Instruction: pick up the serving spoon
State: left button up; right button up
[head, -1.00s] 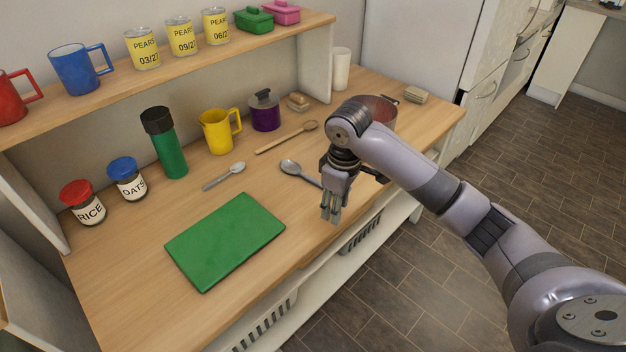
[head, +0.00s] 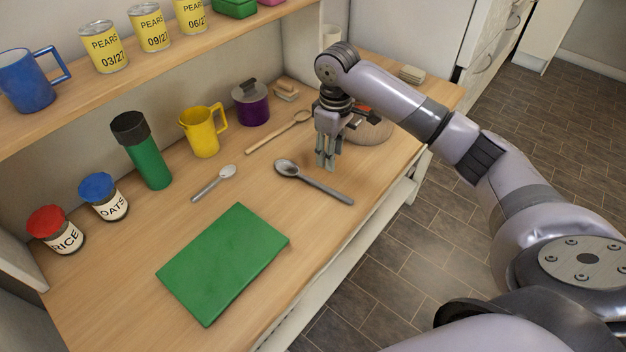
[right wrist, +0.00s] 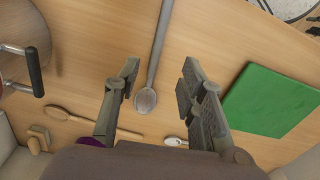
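The serving spoon (head: 315,184), a large dark grey metal spoon, lies flat on the wooden counter (head: 130,250), bowl towards the back left and handle towards the front edge. My right gripper (head: 325,163) points down above the counter, just behind the spoon's handle in the head view. In the right wrist view the right gripper (right wrist: 160,76) is open and empty, with the spoon (right wrist: 147,97) seen between its fingers, apparently below them. My left gripper is not in view.
A smaller spoon (head: 213,183) and a wooden spoon (head: 278,132) lie nearby. A green board (head: 222,262) is at the front left. A green flask (head: 145,155), yellow jug (head: 204,132) and purple pot (head: 251,104) line the back.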

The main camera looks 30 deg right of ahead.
notch_tip(320, 180, down, 4)
send_over(330, 190)
notch_tip(330, 190, down, 4)
jog(key=shift+f+p, duration=0.15)
jog(key=shift+p, duration=0.15)
notch_tip(330, 190, down, 4)
jog(key=shift+r, duration=0.2)
jog(key=shift+f, duration=0.25)
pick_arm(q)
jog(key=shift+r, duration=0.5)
pick_arm(e)
grip_shut()
